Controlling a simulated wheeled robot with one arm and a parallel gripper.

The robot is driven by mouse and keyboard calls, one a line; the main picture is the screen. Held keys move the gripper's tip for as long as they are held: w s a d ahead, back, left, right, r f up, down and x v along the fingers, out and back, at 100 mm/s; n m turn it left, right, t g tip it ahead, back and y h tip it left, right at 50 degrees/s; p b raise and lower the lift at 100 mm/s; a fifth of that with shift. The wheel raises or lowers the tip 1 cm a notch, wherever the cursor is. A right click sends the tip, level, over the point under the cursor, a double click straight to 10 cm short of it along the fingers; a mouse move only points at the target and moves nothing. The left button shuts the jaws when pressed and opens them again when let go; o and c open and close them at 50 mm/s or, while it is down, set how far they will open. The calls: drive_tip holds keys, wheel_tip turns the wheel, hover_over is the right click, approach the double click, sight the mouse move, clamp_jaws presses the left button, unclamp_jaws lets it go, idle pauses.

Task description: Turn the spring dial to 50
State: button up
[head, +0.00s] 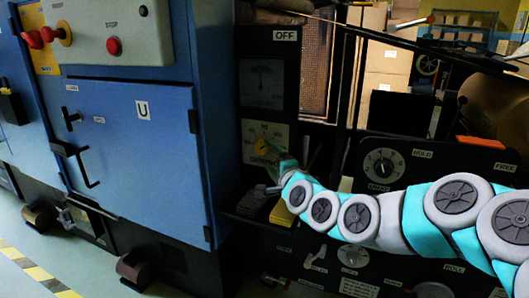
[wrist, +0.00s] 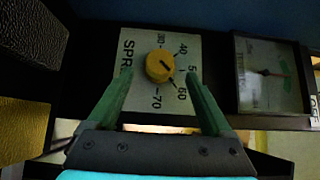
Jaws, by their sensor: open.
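The spring dial has a yellow knob (wrist: 159,66) on a pale plate (wrist: 135,85) marked from 30 to 70 in the wrist view. A dark mark on the knob points to the lower right, toward the 50 and 60 side; its exact reading is hard to tell. In the head view the dial plate (head: 250,155) is partly behind my gripper. My gripper (wrist: 159,75) is open, its green fingers on either side of the knob with gaps, not visibly touching it. Its tips are small and partly unclear in the head view.
A gauge (wrist: 268,75) sits right of the dial in the wrist view; it is above the dial in the head view (head: 262,84). A blue cabinet (head: 135,150) stands left. A yellow block (head: 282,214) lies below my gripper. Another dial (head: 383,166) is on the right panel.

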sight(263, 148)
drive_tip(key=shift+x, duration=2.05)
clamp_jaws()
drive_tip(key=shift+r+p, duration=0.1)
drive_tip(key=shift+p, duration=0.4)
drive_tip(key=r+n+g+h+p, duration=0.1)
drive_tip(key=n+g+p, duration=0.1)
drive_tip(key=p, duration=0.3)
drive_tip(key=shift+a+h, duration=0.1)
drive_tip(key=shift+h, duration=0.2)
drive_tip(key=shift+r+n+g+h+p, duration=0.15)
drive_tip(key=shift+n+g+h+p, duration=0.15)
drive_tip(key=shift+n+g+p, duration=0.65)
drive_tip(key=shift+a+f+n+g+h+p, duration=0.2)
drive_tip(key=shift+n+g+h+p, duration=0.25)
drive_tip(key=shift+h+p, duration=0.95)
drive_tip(key=shift+y+p, duration=0.3)
drive_tip(key=shift+p, duration=0.15)
